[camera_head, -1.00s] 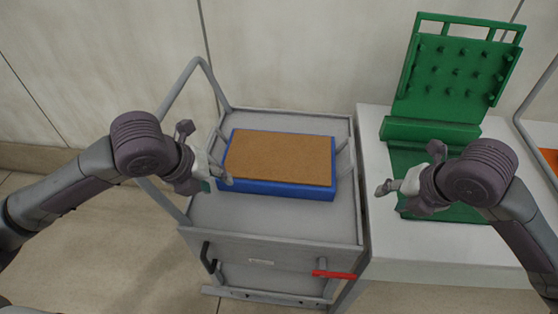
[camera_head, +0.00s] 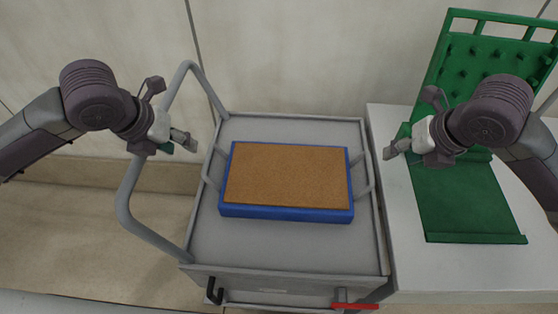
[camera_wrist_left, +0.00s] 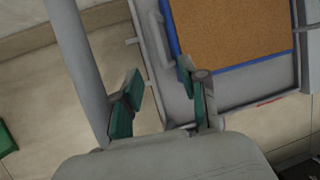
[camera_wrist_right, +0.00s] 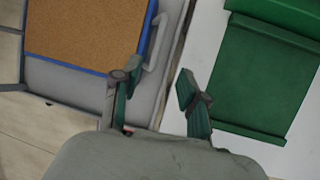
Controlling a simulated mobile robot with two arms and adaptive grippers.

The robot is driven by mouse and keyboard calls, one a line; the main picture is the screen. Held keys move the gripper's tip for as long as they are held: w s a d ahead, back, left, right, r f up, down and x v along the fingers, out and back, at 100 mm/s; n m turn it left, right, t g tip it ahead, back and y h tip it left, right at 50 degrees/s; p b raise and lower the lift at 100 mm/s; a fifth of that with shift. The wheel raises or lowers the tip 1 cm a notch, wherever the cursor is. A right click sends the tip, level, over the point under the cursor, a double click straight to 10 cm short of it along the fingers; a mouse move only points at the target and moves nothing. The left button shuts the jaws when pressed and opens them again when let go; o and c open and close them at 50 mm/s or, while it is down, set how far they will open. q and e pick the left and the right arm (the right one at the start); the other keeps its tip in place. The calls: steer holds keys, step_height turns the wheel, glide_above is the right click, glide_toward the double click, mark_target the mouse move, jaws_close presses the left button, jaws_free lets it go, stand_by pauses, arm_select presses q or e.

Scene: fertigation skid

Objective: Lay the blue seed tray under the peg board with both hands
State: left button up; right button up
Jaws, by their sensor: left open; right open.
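The blue seed tray (camera_head: 285,212), filled with a brown surface, lies flat on the grey cart (camera_head: 230,255). Grey handles stand at its left and right ends. The green peg board (camera_head: 490,60) stands upright on the white table to the right, with a flat green base (camera_head: 465,200) in front of it. My left gripper (camera_head: 188,142) is open and empty, up and left of the tray; its fingers also show in the left wrist view (camera_wrist_left: 157,95). My right gripper (camera_head: 390,152) is open and empty, right of the tray, and shows in the right wrist view (camera_wrist_right: 155,85).
The cart has a bent grey push rail (camera_head: 130,200) at its left and a red lever (camera_head: 355,306) at its front. The white table (camera_head: 400,245) stands close against the cart's right side. A wall (camera_head: 290,60) is behind.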

mark_target(206, 159)
arm_select(q)
steer(key=x, duration=1.3)
steer(key=shift+w+f, duration=0.25)
steer(key=shift+w, duration=0.2)
arm_select(e)
steer(key=x, duration=1.4)
steer(key=shift+w+a+r, duration=0.15)
steer(key=shift+w, duration=0.05)
arm_select(q)
jaws_close()
arm_select(e)
jaws_close()
arm_select(q)
steer(key=shift+r, duration=0.1)
arm_select(e)
steer(key=shift+r, duration=0.1)
